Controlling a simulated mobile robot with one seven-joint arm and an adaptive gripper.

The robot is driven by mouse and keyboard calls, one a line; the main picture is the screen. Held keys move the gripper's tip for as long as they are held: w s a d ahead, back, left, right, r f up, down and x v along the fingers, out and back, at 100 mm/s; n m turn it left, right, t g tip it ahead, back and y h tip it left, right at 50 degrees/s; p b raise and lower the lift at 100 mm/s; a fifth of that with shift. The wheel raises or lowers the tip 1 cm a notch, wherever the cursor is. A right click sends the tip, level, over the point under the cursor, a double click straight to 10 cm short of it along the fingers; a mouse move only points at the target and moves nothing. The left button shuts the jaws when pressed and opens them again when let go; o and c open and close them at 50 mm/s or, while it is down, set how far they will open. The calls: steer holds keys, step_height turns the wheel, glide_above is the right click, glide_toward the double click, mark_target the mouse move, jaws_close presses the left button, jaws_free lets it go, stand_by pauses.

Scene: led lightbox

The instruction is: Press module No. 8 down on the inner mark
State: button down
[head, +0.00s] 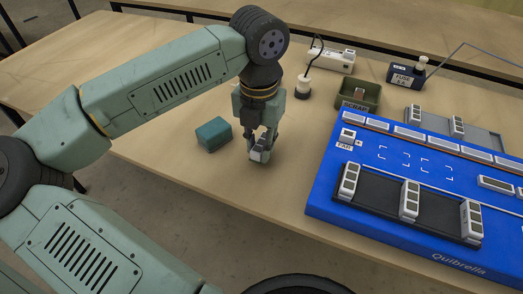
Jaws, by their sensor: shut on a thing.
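My gripper (262,143) points down over the wooden table, left of the blue board. It is shut on a small white-and-grey module (260,155), held at or just above the table top; contact cannot be told. Its number cannot be read. The blue board (330,222) bears white corner marks (414,162) in its middle. A black tray (430,212) on the board holds white modules at its left (349,181), middle (409,201) and right (471,221). Their numbers are too small to read.
A teal block (213,134) lies just left of my gripper. Bare table lies between gripper and board.

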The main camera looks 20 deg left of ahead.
mark_target(259, 146)
steer(key=shift+r+p, duration=0.8)
steer(key=shift+r, duration=1.15)
